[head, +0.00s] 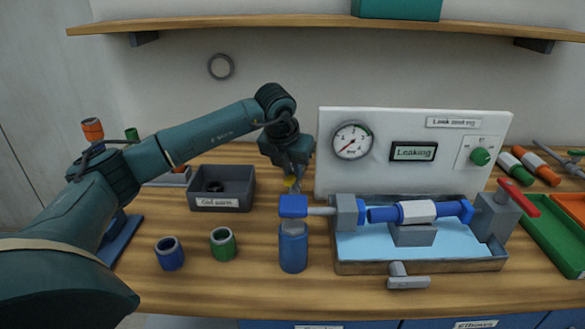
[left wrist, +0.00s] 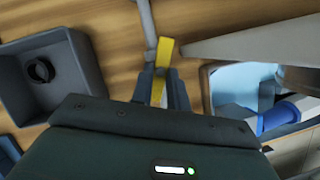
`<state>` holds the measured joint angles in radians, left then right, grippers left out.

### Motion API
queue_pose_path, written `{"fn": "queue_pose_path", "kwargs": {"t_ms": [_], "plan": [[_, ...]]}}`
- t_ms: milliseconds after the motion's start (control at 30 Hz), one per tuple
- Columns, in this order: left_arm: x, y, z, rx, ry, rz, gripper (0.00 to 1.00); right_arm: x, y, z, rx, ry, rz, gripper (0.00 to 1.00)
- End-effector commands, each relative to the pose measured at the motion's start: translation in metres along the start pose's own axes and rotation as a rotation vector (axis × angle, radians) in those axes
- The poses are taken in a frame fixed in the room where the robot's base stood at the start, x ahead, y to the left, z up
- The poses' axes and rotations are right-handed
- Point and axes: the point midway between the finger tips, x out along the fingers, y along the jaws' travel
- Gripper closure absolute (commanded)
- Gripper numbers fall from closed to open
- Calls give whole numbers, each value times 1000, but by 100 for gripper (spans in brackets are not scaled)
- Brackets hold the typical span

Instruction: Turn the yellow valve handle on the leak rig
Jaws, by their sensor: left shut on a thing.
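The yellow valve handle (head: 290,184) shows only in part in the head view, behind the blue block at the left of the leak rig. My left gripper (head: 296,182) reaches down to it from above and is shut on it. In the left wrist view the yellow handle (left wrist: 165,52) sticks out between the fingers of my left gripper (left wrist: 163,85), with a grey pipe running away beyond it. The rig's white panel (head: 420,180) bears a gauge (head: 352,140) and a display (head: 413,152) that reads "Leaking". My right gripper is not in view.
A grey bin (head: 235,200) stands left of the gripper. A blue bottle-like cylinder (head: 293,253) and blue and green rings (head: 222,242) stand in front. The rig tray (head: 420,267) holds a blue pipe and clamps; a red lever (head: 519,198) is at its right.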

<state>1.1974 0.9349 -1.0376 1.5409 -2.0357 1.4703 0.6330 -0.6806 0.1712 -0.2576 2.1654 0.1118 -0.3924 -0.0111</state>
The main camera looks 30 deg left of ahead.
Motion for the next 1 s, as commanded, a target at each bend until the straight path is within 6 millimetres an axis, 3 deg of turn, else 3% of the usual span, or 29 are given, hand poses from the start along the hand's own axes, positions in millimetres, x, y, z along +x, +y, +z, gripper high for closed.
{"fn": "queue_pose_path", "kwargs": {"t_ms": [267, 1000], "plan": [[1, 2, 0, 145, 0, -62, 100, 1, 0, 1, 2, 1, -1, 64], [0, 8, 5, 785, -1, -330, 100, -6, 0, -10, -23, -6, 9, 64]]}}
